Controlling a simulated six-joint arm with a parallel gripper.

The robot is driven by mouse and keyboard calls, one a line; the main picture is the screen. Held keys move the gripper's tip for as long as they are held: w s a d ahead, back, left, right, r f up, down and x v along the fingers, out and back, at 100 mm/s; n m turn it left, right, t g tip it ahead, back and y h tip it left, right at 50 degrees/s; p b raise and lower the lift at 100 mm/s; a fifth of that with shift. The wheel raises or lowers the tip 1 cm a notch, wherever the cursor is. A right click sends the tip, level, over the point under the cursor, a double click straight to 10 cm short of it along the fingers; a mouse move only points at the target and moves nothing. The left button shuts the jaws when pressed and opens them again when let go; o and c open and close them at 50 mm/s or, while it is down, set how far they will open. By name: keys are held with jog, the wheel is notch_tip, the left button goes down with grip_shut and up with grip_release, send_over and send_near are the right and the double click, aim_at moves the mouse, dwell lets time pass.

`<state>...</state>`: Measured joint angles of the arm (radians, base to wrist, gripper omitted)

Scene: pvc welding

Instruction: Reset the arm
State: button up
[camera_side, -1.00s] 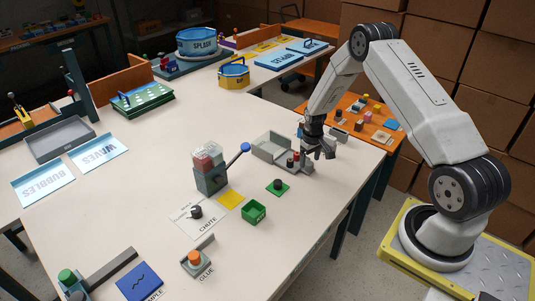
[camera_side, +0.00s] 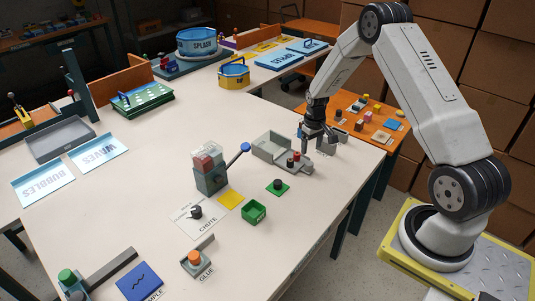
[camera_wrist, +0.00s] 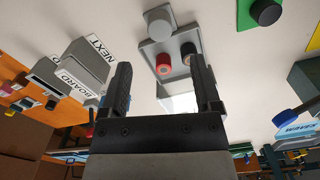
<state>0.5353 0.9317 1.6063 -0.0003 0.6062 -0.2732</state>
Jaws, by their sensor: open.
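My gripper (camera_side: 318,142) is over the right end of the white table (camera_side: 150,200), behind and to the right of the grey fixture. It is empty. In the wrist view my gripper (camera_wrist: 163,88) has its two fingers wide apart with nothing held between them. The grey fixture (camera_side: 298,163) with a red and a dark knob stands just in front of it. In the wrist view this fixture (camera_wrist: 180,50) shows beyond the fingertips, apart from them.
A grey tray (camera_side: 271,147) adjoins the fixture. A grey box labelled BOARD (camera_wrist: 80,72) is near the left finger in the wrist view. A machine with a blue-knobbed lever (camera_side: 210,172), a green block (camera_side: 253,211) and a black knob on a green base (camera_side: 277,187) stand nearby.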

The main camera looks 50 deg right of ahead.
jog(key=shift+a+r, duration=0.35)
jog(key=shift+a, duration=0.1)
jog(key=s+a+r+n+t, duration=0.1)
jog(key=s+a+r, duration=0.1)
jog(key=a+r, duration=0.85)
jog(key=s+a+r+n+t, duration=0.1)
jog(key=s+a+r+n, duration=0.1)
jog(key=s+a, duration=1)
jog(key=shift+a+r+t, duration=0.3)
jog(key=shift+a+r, duration=0.5)
jog(key=shift+r, duration=0.1)
